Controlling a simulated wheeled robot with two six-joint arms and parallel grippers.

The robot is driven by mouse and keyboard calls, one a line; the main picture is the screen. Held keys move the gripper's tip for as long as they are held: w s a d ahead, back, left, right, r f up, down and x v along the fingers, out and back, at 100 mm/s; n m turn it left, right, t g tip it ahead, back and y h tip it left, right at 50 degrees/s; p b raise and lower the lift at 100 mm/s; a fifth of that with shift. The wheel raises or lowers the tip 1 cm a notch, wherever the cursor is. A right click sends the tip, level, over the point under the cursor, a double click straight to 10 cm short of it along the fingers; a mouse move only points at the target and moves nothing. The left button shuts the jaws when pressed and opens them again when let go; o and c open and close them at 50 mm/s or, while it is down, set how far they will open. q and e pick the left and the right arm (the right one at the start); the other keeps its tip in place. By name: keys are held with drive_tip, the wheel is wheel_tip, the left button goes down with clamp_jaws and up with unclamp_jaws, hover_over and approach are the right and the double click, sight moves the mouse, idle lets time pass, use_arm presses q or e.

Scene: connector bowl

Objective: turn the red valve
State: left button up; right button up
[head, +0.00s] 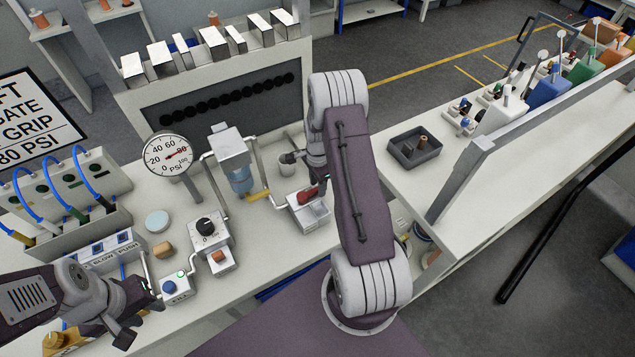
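The red valve (308,194) is a red handle on a white block (310,213) on the bench, at the end of the pipework, in the middle of the head view. My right arm arches over it from the right.
A round pressure gauge (167,154), a filter unit (236,165) and a black-knobbed regulator (207,228) stand left of the valve. A wooden plug (162,250) and pale disc (157,221) lie on the bench. A grey tray (412,150) sits on the right-hand table.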

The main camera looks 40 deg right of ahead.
drive_tip(key=shift+s+r, duration=0.1)
drive_tip(key=shift+s, duration=0.3)
drive_tip(key=shift+c, duration=0.4)
drive_tip(key=shift+w, duration=0.2)
clamp_jaws()
idle(0.5)
